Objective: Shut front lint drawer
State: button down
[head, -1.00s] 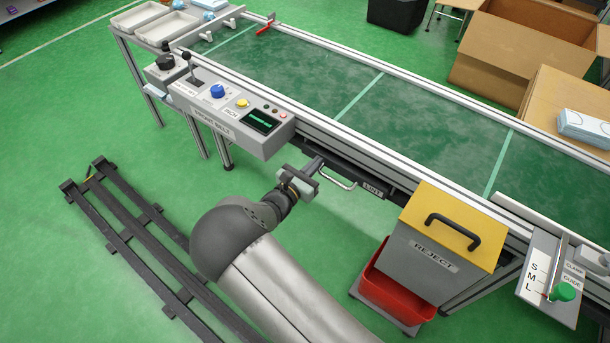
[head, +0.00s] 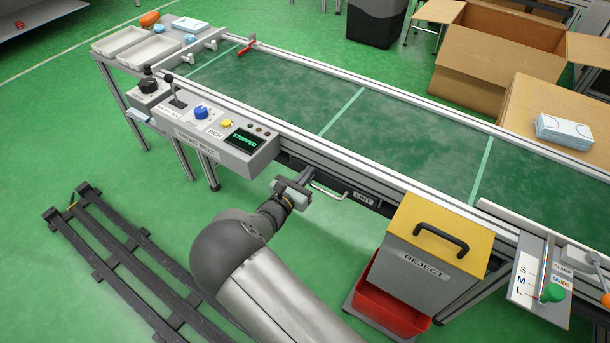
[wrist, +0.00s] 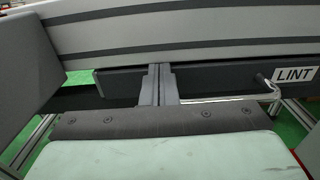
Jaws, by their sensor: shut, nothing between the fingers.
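The lint drawer has a dark front with a white LINT label (head: 363,198) and a silver bar handle (head: 330,191). It sits under the near side rail of the conveyor, right of the control box. In the wrist view the dark drawer front (wrist: 220,83) runs just below the grey rail, with the LINT label (wrist: 295,75) at right. My gripper (head: 307,180) is shut and empty at the left end of the handle. In the wrist view my gripper's fingers (wrist: 158,72) point at the drawer front and seem to touch it. Any remaining gap behind the front is hidden.
The control box (head: 215,138) overhangs left of my gripper. The grey REJECT bin (head: 430,250) with yellow lid stands right of the drawer, above a red tray (head: 385,305). The green conveyor belt (head: 400,140) lies above.

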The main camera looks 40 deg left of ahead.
jog(key=shift+w+r, duration=0.2)
jog(key=shift+w, duration=0.15)
jog(key=s+p, duration=0.3)
jog(key=s, duration=1.2)
jog(key=w+d+r+m+g+h+p, duration=0.4)
jog(key=w+d+r+m+h, duration=0.55)
jog(key=d, duration=0.45)
jog(key=w+d+r+m+g+p, duration=0.1)
jog(key=d+r+m+g+p, duration=0.25)
jog(key=d+r, duration=0.35)
jog(key=w+d+r+m+g+p, duration=0.2)
jog(key=d+r+m+g, duration=0.25)
jog(key=d, duration=0.55)
jog(key=s+d+r+m+g+y+p, duration=0.2)
jog(key=s+d+r+m+y+p, duration=0.2)
jog(key=s+d+r+m, duration=0.3)
jog(key=s+d+r+m+g+y+p, duration=0.3)
jog(key=s+d+r+m+p, duration=0.3)
jog(key=d+r+m, duration=0.5)
notch_tip(320, 180, up, 2)
jog(key=shift+s+d+r+g+y+p, duration=0.2)
jog(key=shift+s+d+g+y+p, duration=0.2)
jog(key=shift+s+y, duration=0.65)
jog(key=shift+s+m, duration=0.2)
jog(key=shift+m, duration=0.05)
